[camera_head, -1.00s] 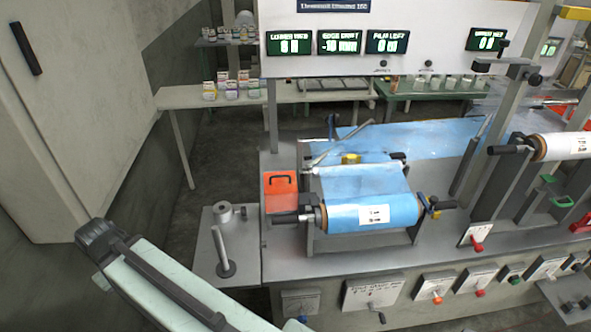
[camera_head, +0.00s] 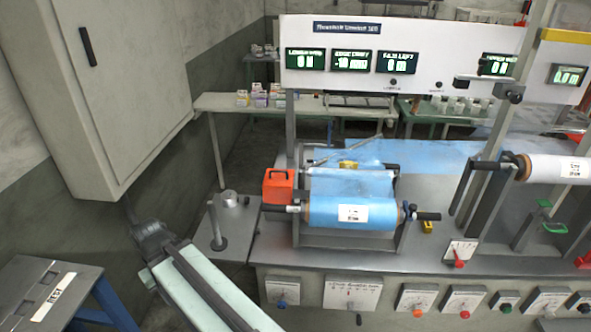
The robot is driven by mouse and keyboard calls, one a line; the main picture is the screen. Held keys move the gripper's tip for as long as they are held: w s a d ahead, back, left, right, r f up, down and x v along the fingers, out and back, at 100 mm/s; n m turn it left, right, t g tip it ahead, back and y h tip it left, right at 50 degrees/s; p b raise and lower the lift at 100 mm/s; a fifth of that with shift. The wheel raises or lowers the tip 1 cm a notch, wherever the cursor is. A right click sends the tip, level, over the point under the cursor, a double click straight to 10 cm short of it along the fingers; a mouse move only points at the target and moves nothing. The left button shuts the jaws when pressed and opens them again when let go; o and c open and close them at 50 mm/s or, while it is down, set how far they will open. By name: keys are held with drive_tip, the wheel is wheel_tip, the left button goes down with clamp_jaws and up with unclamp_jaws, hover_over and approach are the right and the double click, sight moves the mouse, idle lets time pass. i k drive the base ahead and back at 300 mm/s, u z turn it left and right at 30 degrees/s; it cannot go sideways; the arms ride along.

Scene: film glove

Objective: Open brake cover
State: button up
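An orange box-like cover (camera_head: 278,187) with a black handle on top sits at the left end of the grey machine bench, beside the blue film roll (camera_head: 340,212). It looks closed, and what is under it is hidden. The roll has a white label and lies on a stand, with a black handle at each end. My pale green arm shows at the lower left, with its dark joint left of the bench and apart from the cover. My gripper is not in view.
A grey side shelf (camera_head: 212,252) with an upright post and a metal cylinder adjoins the bench's left end. A wall cabinet (camera_head: 130,85) hangs at the left. A dark labelled stand (camera_head: 45,293) is at the lower left. Dials (camera_head: 413,298) line the bench front.

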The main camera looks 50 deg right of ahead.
sight(278, 186)
drive_tip(key=u, duration=0.15)
drive_tip(key=i, duration=0.95)
drive_tip(key=z, duration=0.1)
